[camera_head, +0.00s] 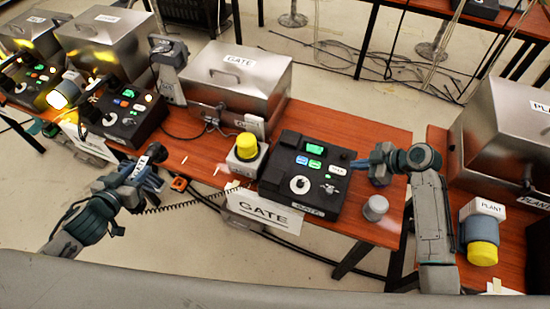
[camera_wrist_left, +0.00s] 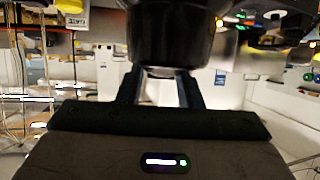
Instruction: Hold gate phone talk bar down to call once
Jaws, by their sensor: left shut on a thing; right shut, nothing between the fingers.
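The gate phone base (camera_head: 310,172) is a black console with a lit green screen, blue, green and white buttons and a white dial, on the red-brown table. My left gripper (camera_head: 148,178) is left of it, in front of the table edge, shut on a dark handset (camera_head: 153,153). A coiled cord (camera_head: 195,207) runs from near that gripper toward the base. In the left wrist view the handset (camera_wrist_left: 170,35) is a dark, rounded body between the fingers. I cannot make out the talk bar. My right gripper (camera_head: 374,168) is shut and empty, beside the base's right edge.
A yellow-topped beacon (camera_head: 247,147) stands left of the base, with a steel GATE box (camera_head: 240,80) behind. A GATE sign (camera_head: 263,212) hangs at the front. A grey cylinder (camera_head: 375,208) sits near my right arm. Another black console (camera_head: 122,115) stands further left.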

